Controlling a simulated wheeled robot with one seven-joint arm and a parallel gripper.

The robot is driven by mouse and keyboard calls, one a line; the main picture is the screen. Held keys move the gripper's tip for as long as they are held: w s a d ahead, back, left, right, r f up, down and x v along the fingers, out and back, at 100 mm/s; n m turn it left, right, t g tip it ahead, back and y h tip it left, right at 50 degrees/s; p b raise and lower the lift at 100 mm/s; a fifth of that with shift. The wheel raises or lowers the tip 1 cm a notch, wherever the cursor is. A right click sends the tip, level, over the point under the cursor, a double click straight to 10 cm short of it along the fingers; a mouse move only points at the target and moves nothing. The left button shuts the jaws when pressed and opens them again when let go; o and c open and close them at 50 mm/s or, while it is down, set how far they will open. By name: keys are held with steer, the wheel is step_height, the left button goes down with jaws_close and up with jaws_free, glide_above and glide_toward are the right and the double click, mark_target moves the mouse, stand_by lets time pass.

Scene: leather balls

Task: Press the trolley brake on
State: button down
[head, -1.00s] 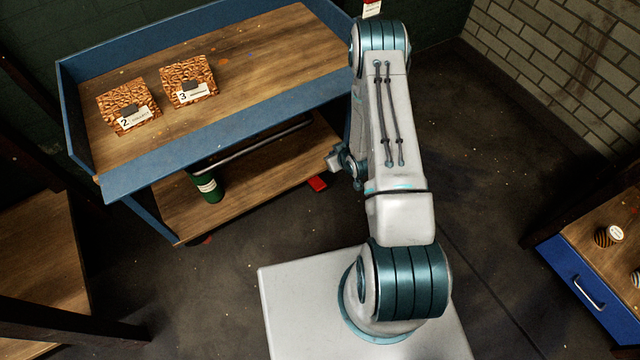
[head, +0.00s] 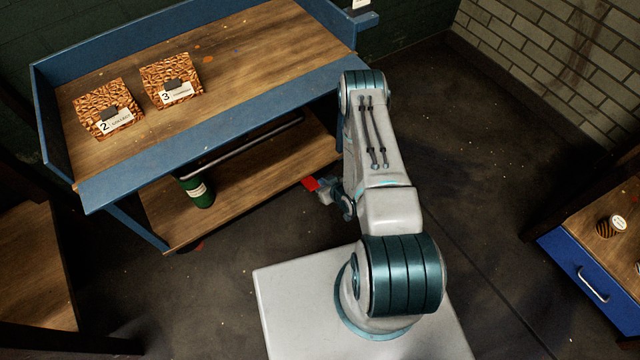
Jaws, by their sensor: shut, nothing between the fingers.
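The trolley (head: 215,120) has a blue frame, a wooden top and a wooden lower shelf. A red brake pedal (head: 310,184) sticks out low at the trolley's near right corner, by the floor. My gripper (head: 325,193) is down beside the red pedal, just to its right and very close. I cannot tell whether they touch. The gripper is small in the picture and partly hidden by my arm. It is shut and empty. The pedal's tilt is too small to make out.
Two patterned boxes, labelled 2 (head: 104,108) and 3 (head: 171,81), sit on the trolley top. A green bottle (head: 198,190) stands on the lower shelf. A blue-drawered bench (head: 585,280) with balls is at right. Floor between is clear.

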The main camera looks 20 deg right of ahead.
steer(key=b, duration=0.3)
glide_above(315, 187)
steer(key=w, duration=0.1)
step_height(315, 187, down, 6)
steer(key=shift+a+r, duration=0.15)
steer(key=shift+r, duration=0.05)
steer(key=shift+s+f, duration=0.15)
steer(key=shift+f, duration=0.45)
steer(key=shift+s+f, duration=0.15)
steer(key=shift+f, duration=0.4)
steer(key=shift+s+d+f, duration=0.2)
steer(key=shift+s+f, duration=0.1)
steer(key=shift+f, duration=0.35)
steer(key=shift+b, duration=0.35)
